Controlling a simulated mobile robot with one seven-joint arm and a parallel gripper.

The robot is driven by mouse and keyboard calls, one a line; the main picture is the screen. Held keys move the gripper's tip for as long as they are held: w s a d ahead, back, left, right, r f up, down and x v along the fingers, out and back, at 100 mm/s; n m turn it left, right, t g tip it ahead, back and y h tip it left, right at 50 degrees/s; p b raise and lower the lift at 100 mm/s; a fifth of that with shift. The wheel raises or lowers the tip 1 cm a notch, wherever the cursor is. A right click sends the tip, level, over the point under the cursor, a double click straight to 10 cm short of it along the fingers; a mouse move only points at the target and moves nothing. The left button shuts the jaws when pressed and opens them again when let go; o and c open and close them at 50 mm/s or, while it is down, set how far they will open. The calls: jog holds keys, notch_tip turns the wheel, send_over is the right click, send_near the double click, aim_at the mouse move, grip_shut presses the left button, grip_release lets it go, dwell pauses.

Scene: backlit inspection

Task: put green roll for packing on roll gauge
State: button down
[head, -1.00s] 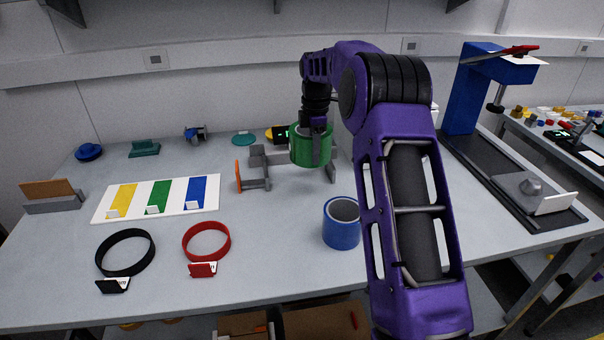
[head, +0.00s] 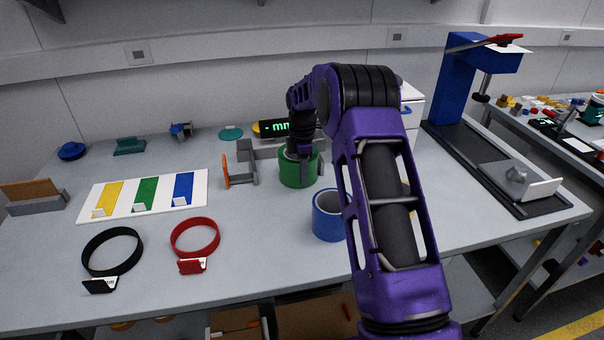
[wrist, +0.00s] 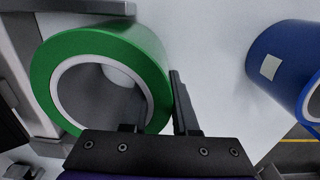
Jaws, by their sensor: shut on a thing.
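My gripper (head: 301,155) is shut on the roll's wall; in the wrist view (wrist: 157,108) one finger is inside the ring and one outside. That view shows the green roll (wrist: 145,55) with a pale core and open hole. The roll gauge (head: 246,170) is a grey frame with an orange plate (head: 225,171) at its left and a dark display (head: 272,128) with green "- mm" behind. I cannot tell whether the roll touches the gauge or table.
A blue roll (head: 327,222) stands close in front of the green one. Black (head: 87,264) and red (head: 176,251) rings lie front left. A white board with coloured stripes (head: 100,214) lies at left. A blue stand (head: 455,85) is at right.

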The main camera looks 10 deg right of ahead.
jog(key=shift+r, duration=0.1)
jog(key=c, duration=1.1)
grip_release()
jog(key=shift+f, duration=0.2)
jog(key=shift+c, duration=0.2)
jog(key=o, duration=0.5)
jog(key=shift+c, duration=0.2)
notch_tip(320, 180, up, 12)
jog(key=shift+r+p, duration=0.2)
jog(key=shift+p, duration=0.2)
